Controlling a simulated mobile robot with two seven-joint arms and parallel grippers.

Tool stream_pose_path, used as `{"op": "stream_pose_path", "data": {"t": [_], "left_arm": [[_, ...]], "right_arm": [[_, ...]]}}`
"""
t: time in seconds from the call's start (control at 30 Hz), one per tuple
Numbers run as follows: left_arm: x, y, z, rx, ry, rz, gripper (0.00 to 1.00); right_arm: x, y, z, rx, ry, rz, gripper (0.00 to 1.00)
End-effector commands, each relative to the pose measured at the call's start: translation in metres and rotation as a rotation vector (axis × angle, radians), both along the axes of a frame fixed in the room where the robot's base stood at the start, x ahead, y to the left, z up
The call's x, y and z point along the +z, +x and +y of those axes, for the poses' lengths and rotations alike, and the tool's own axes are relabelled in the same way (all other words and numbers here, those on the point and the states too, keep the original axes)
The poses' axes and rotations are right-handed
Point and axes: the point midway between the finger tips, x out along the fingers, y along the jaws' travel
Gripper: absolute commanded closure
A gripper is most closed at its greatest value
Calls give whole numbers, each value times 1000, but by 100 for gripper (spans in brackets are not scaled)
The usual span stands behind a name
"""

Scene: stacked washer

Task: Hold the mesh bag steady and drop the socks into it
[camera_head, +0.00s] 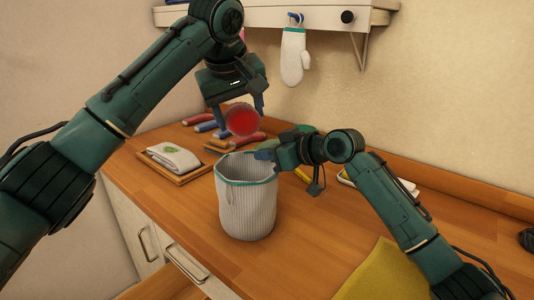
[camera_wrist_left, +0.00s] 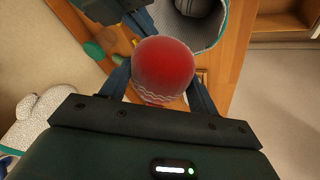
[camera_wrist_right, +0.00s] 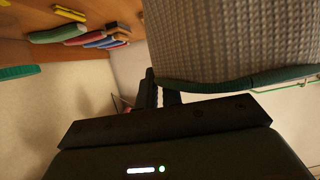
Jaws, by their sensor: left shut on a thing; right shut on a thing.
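The mesh bag (camera_head: 247,208) stands upright and open on the wooden counter, pale and ribbed with a teal rim. My right gripper (camera_head: 264,155) is shut on the rim at its far right side. The ribbed wall of the bag (camera_wrist_right: 240,40) fills the upper right of the right wrist view. My left gripper (camera_head: 240,108) is shut on a round red sock ball (camera_head: 242,122) and holds it above the bag's far side. In the left wrist view the sock ball (camera_wrist_left: 163,66) sits between the fingers, with the bag (camera_wrist_left: 205,22) beyond it. The inside of the bag is mostly hidden.
A tray with a folded white cloth (camera_head: 173,157) lies left of the bag. Several rolled coloured cloths (camera_head: 205,124) lie behind it. A yellow cloth (camera_head: 385,272) lies at front right. A white mitt (camera_head: 293,58) hangs from the shelf (camera_head: 270,17) above.

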Motion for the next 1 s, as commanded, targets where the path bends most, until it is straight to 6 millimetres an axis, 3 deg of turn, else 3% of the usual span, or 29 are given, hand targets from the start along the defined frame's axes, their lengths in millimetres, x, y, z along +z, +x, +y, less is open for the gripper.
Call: {"op": "stream_pose_path", "data": {"t": [0.7, 1.0], "left_arm": [[-51, 0, 0, 1, 0, 1, 61], [-64, 0, 0, 1, -1, -1, 61]], "right_arm": [[-4, 0, 0, 0, -4, 6, 100], [-4, 0, 0, 0, -4, 7, 100]]}}
